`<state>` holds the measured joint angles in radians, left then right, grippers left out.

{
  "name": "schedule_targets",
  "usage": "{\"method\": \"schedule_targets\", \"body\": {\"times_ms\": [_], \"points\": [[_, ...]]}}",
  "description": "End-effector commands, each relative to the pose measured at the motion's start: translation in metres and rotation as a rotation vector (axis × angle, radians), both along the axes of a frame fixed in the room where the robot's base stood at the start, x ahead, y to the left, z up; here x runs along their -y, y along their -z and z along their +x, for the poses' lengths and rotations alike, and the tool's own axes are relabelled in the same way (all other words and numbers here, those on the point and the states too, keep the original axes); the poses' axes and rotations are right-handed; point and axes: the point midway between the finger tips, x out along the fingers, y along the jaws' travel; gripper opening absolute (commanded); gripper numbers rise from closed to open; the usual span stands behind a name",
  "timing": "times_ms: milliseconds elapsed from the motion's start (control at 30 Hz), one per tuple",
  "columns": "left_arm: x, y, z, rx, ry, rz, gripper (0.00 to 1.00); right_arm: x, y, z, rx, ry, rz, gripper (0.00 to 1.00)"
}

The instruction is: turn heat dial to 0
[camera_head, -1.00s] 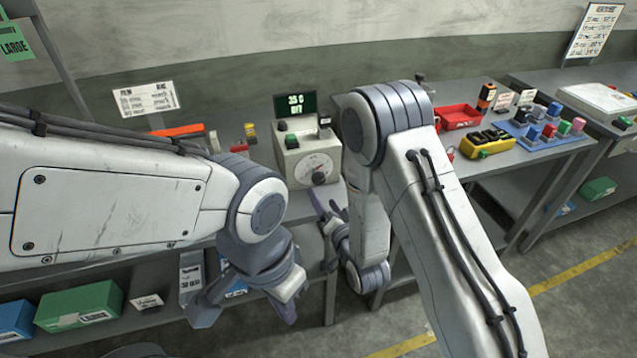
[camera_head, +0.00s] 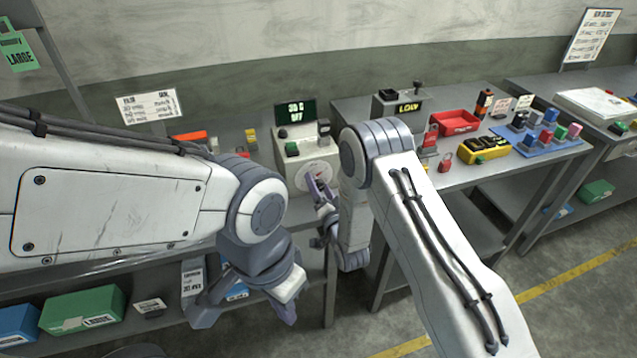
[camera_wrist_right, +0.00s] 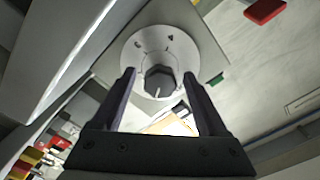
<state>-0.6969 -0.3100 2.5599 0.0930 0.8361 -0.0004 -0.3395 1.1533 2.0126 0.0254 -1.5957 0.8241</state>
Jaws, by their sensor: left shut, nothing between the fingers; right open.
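The heat dial (camera_wrist_right: 160,80) is a dark knob with a pale pointer line on a round white face, seen in the right wrist view. The pointer line runs toward the bottom of that view; the markings are too small to read surely. The dial face (camera_head: 318,172) is on the front of a pale box (camera_head: 294,160) in the head view, partly covered by my right gripper (camera_head: 318,190). My right gripper (camera_wrist_right: 158,80) is open, its fingers on either side of the knob in the wrist view; contact is unclear. My left gripper (camera_head: 288,311) is shut and empty, low and left of the box.
To the right are a red tray (camera_head: 455,122), a yellow case (camera_head: 484,150) and a red padlock (camera_head: 446,160). Bins (camera_head: 85,308) lie on the lower shelf.

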Motion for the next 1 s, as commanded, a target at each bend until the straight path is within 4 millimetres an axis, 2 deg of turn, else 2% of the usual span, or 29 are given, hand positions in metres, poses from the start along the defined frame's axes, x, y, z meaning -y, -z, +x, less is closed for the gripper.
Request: {"method": "schedule_targets", "body": {"times_ms": [300, 333, 467, 500, 533, 767, 1000], "points": [[0.000, -0.001, 0.000, 0.000, 0.000, 0.000, 0.00, -0.001, 0.001, 0.004, -0.001, 0.000, -0.001, 0.76], [0.000, -0.001, 0.000, 0.000, 0.000, 0.000, 0.00, -0.001, 0.001, 0.004, -0.001, 0.000, -0.001, 0.72], [0.000, -0.001, 0.000, 0.000, 0.000, 0.000, 0.00, -0.001, 0.000, 0.003, -0.001, 0.000, -0.001, 0.23], [0.000, -0.001, 0.000, 0.000, 0.000, 0.000, 0.00, -0.001, 0.000, 0.003, -0.001, 0.000, -0.001, 0.07], [0.000, -0.001, 0.000, 0.000, 0.000, 0.000, 0.00, -0.001, 0.000, 0.003, -0.001, 0.000, -0.001, 0.00], [0.000, 0.001, 0.000, 0.000, 0.000, 0.000, 0.00, -0.001, 0.001, 0.003, 0.004, 0.001, -0.014, 0.00], [0.000, 0.012, 0.000, 0.000, 0.000, 0.000, 0.00, -0.001, 0.002, 0.003, 0.033, 0.001, -0.101, 0.00]]}}
